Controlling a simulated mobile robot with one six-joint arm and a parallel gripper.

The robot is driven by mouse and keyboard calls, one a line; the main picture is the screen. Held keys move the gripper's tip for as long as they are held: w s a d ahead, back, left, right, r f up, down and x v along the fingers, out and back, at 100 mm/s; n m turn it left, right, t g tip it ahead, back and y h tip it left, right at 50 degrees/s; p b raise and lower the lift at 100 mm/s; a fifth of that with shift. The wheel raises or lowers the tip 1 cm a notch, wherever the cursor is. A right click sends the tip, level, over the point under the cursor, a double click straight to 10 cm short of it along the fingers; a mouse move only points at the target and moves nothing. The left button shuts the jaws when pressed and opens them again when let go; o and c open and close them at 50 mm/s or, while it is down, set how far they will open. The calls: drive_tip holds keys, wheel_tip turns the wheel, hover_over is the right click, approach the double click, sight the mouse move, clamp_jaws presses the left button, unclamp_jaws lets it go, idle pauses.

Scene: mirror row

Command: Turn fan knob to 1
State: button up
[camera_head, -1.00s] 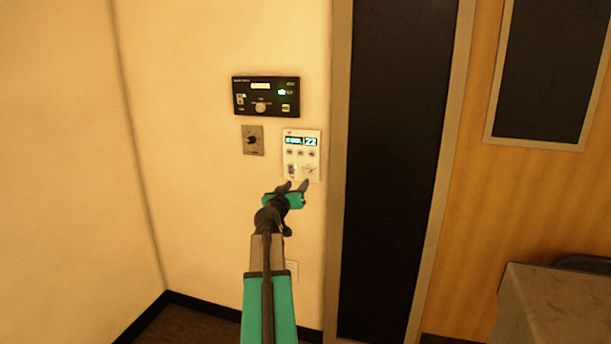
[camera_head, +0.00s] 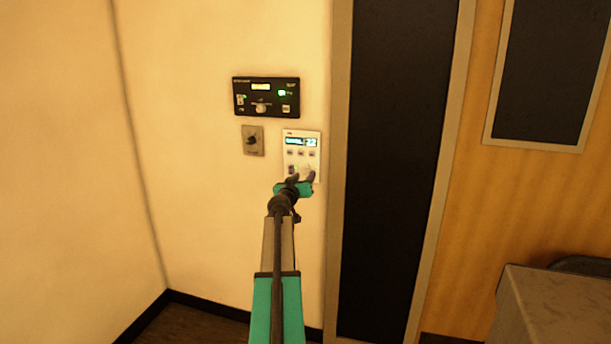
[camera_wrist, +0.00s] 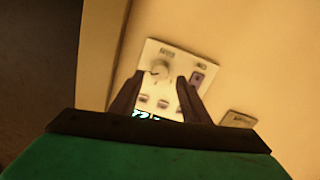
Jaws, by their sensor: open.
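The white control panel (camera_head: 302,146) is on the wall, with a lit display reading 22 and a row of buttons. In the wrist view the panel (camera_wrist: 152,87) appears turned over, and its round pale knob (camera_wrist: 159,71) shows between my fingers, with a small dark switch (camera_wrist: 197,77) beside it. My gripper (camera_head: 301,178) is open in front of the panel's lower part. In the wrist view my gripper (camera_wrist: 155,90) has its fingertips either side of the knob, apart from each other. I cannot tell whether they touch the panel. The knob's setting is too blurred to read.
A black panel (camera_head: 266,97) with its own knob is above. A small grey plate with a dark knob (camera_head: 252,140) is to the left. A dark door panel (camera_head: 398,150) with a pale frame stands right. A grey box-like surface (camera_head: 545,305) is at lower right.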

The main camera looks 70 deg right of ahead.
sight(308, 173)
drive_tip(key=shift+d, duration=1.45)
drive_tip(key=c, duration=1.1)
